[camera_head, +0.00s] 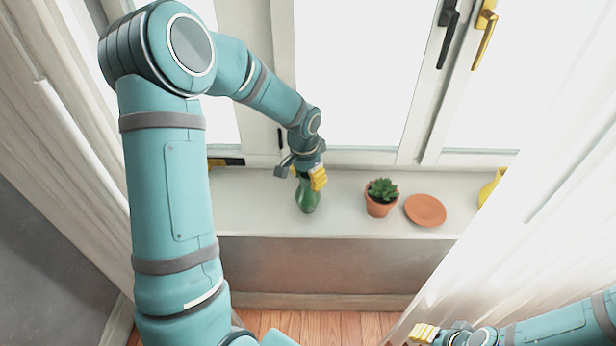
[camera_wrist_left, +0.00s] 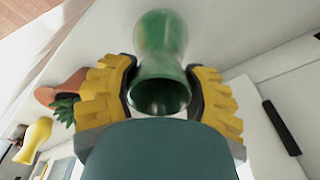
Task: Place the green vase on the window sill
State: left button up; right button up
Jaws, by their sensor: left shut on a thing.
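The green vase (camera_head: 307,196) is upright at the white window sill (camera_head: 255,208), left of the potted plant. In the head view its base appears at the sill surface; I cannot tell whether it rests with full weight. My left gripper (camera_head: 308,178) comes from above and is shut on the vase near its neck. In the left wrist view the vase (camera_wrist_left: 162,50) sits between the yellow finger pads of the left gripper (camera_wrist_left: 160,95). My right gripper (camera_head: 424,333) is low at the right, away from the sill; its finger opening is unclear.
A small succulent in a terracotta pot (camera_head: 381,198) and a terracotta saucer (camera_head: 426,210) stand right of the vase. A yellow object (camera_head: 490,188) is partly behind the right curtain (camera_head: 535,210). Window handles (camera_head: 447,30) are above. The sill left of the vase is largely clear.

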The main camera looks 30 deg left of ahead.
pick_arm(q)
jog(key=o, duration=1.4)
jog(key=shift+f, duration=0.1)
jog(key=shift+r, duration=0.4)
notch_tip(320, 180, up, 12)
jog(key=s+p, duration=0.1)
jog(key=shift+f+p, duration=0.25)
jog(key=shift+p, duration=0.1)
jog(key=shift+s+a, duration=0.1)
jog(key=shift+s, duration=0.05)
